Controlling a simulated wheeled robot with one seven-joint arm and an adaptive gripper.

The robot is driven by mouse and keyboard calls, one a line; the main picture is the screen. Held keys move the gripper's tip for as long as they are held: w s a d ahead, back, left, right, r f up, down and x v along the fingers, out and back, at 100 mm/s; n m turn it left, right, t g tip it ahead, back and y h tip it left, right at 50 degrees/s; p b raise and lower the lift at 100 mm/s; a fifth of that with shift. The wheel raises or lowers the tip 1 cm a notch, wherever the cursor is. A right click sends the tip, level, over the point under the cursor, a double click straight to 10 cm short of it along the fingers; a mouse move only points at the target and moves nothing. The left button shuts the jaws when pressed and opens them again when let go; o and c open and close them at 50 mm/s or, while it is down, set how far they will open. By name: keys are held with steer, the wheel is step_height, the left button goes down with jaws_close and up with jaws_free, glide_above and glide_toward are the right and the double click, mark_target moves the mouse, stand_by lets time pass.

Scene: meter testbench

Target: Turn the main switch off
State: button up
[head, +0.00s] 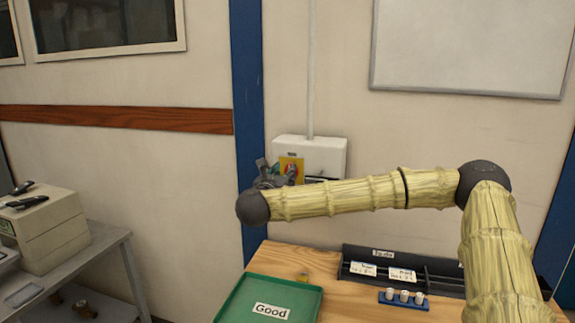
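The main switch is a white wall box (328,152) with a yellow plate and a red knob (292,172) on its left part. My arm reaches across from the right, and my gripper (272,172) is at the left front of the yellow plate. The gripper partly hides the plate and knob. Its grey fingers are small and partly hidden by my wrist, so I cannot tell whether they are open or shut, or whether they touch the knob.
A conduit (311,70) runs up from the box beside a blue post (247,120). Below is a wooden table (328,306) with a green tray (236,300) labelled "Good", a black organiser (441,268) and a blue holder (386,299) with white pieces. A grey bench (100,245) stands left.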

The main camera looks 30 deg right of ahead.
mark_target(289, 166)
steer(key=shift+p+x, duration=0.95)
steer(key=shift+x, duration=2)
steer(key=shift+a, duration=0.1)
steer(key=shift+c, duration=0.2)
steer(key=shift+w, duration=0.1)
jaws_close()
